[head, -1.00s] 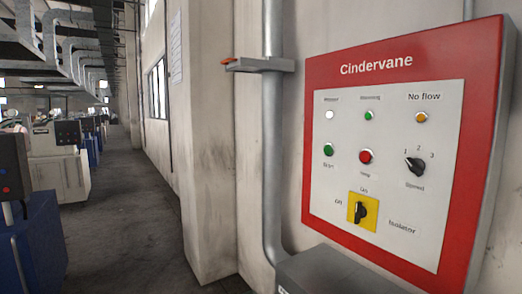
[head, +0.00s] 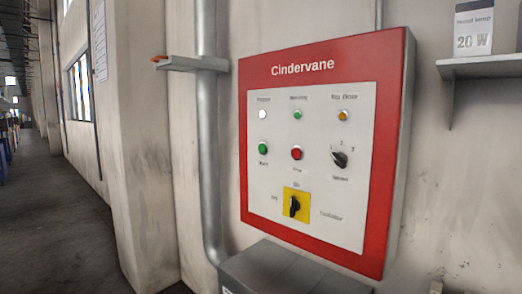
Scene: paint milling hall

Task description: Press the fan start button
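A red control box labelled Cindervane (head: 385,150) is mounted on the wall, seen at an angle in the head view. Its pale face holds a green button (head: 263,149) at the left of the middle row, with a small blurred label below that seems to read Start. Beside it are a red button (head: 296,153) and a black rotary speed knob (head: 340,159). Above them is a row of small white, green and amber lamps (head: 343,115). Below is a black isolator switch on a yellow plate (head: 294,204). Neither of my grippers is in view.
A grey pipe (head: 208,130) runs down the wall left of the box. A small bracket shelf (head: 185,64) holds an orange item. A grey box (head: 285,270) sits below the panel. A shelf (head: 490,67) at upper right carries a box marked 20 W. Open floor (head: 60,220) lies left.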

